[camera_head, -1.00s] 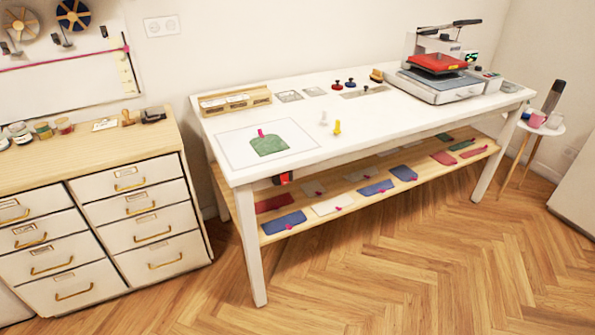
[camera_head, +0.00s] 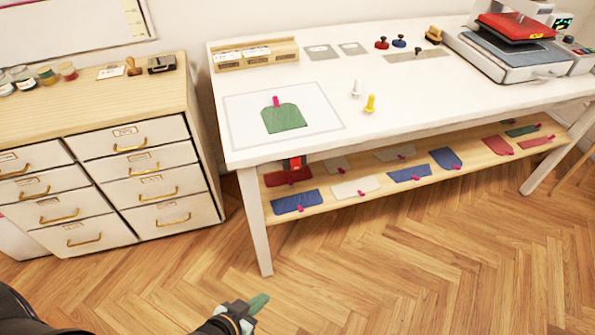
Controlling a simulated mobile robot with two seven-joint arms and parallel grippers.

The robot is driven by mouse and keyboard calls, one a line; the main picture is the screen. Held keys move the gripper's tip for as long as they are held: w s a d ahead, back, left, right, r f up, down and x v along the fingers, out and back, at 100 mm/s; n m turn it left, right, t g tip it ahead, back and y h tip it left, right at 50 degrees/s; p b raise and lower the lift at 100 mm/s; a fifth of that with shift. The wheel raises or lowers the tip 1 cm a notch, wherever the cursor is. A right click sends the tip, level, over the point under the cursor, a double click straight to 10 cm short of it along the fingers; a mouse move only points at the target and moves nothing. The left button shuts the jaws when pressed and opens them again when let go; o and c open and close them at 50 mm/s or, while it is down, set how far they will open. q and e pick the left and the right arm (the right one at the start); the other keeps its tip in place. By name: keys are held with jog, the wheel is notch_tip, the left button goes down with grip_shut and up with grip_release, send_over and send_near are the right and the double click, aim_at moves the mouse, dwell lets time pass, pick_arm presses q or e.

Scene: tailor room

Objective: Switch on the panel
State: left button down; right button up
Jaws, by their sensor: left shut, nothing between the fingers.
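A heat press (camera_head: 515,50) with a red top plate stands at the back right of the white table, partly cut off by the picture's edge. A small panel with a green display (camera_head: 563,21) sits at its right side. A grey control box (camera_head: 577,55) with small knobs is beside it. A small red and black box (camera_head: 295,162) is under the table's front edge, at the left. My left gripper (camera_head: 260,300) is shut and empty, low over the floor in front of the table, far from the press. My right gripper is not in view.
The white table (camera_head: 300,75) bears a green fabric piece (camera_head: 284,117), a white pin (camera_head: 356,88) and a yellow pin (camera_head: 370,104). Its lower shelf (camera_head: 350,203) holds several fabric pieces. A drawer cabinet (camera_head: 105,165) stands at left. The wooden floor (camera_head: 400,280) in front is clear.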

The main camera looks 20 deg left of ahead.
pick_arm(q)
jog(key=w+a+r+m+t+b, duration=0.1)
jog(key=w+r+m+t+b, duration=0.2)
jog(key=w+m+b, duration=0.4)
jog(key=w+a+r+m+t+b, duration=0.1)
jog(key=w+r+m+t+b, duration=0.2)
jog(key=w+m+b, duration=0.4)
jog(key=w+m+t, duration=0.1)
jog(key=w+m, duration=0.2)
jog(key=w, duration=0.3)
jog(key=shift+a+r+h+b, duration=0.2)
jog(key=shift+r+h+b, duration=0.2)
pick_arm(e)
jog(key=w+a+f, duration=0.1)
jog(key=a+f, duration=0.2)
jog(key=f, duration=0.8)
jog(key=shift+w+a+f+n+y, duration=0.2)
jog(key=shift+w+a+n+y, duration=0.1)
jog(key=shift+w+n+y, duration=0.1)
pick_arm(q)
jog(key=shift+w, duration=0.15)
